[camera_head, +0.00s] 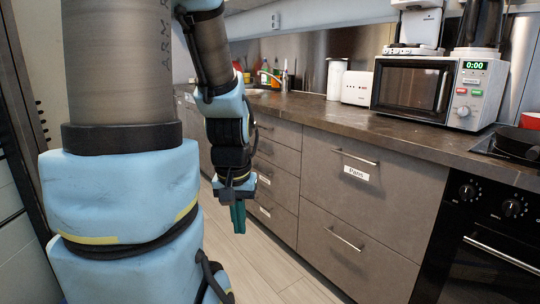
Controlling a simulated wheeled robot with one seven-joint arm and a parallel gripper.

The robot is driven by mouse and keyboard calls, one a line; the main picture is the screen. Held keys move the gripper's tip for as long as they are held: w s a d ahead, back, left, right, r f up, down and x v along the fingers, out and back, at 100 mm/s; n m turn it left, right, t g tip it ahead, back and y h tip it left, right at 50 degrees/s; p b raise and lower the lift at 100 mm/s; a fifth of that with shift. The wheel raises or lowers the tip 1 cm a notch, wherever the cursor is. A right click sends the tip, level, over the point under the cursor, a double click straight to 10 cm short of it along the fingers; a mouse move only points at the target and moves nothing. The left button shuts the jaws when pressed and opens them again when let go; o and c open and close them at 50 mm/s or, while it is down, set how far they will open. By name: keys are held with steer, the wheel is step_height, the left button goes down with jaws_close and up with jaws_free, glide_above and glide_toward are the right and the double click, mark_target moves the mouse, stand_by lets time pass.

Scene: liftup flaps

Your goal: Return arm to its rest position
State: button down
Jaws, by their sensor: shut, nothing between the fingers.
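My arm fills the left side of the head view, with large blue-padded links close to the camera. My gripper (238,217) hangs at the end of the arm, pointing down, with its green fingers together and nothing between them. It is in front of the grey drawer fronts and above the floor, and no contact with the cabinets shows. The near arm links hide part of the room behind them.
Grey drawers with handles, one labelled Pans (356,173), run along the right under a dark countertop (400,128). A microwave (440,90) and a white toaster (357,88) stand on it. A black oven (490,240) is at the right. Bare wooden floor (262,275) shows below the gripper.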

step_height(320, 180, up, 18)
steer(key=p, duration=1.5)
steer(key=shift+f, duration=0.15)
stand_by(0.6)
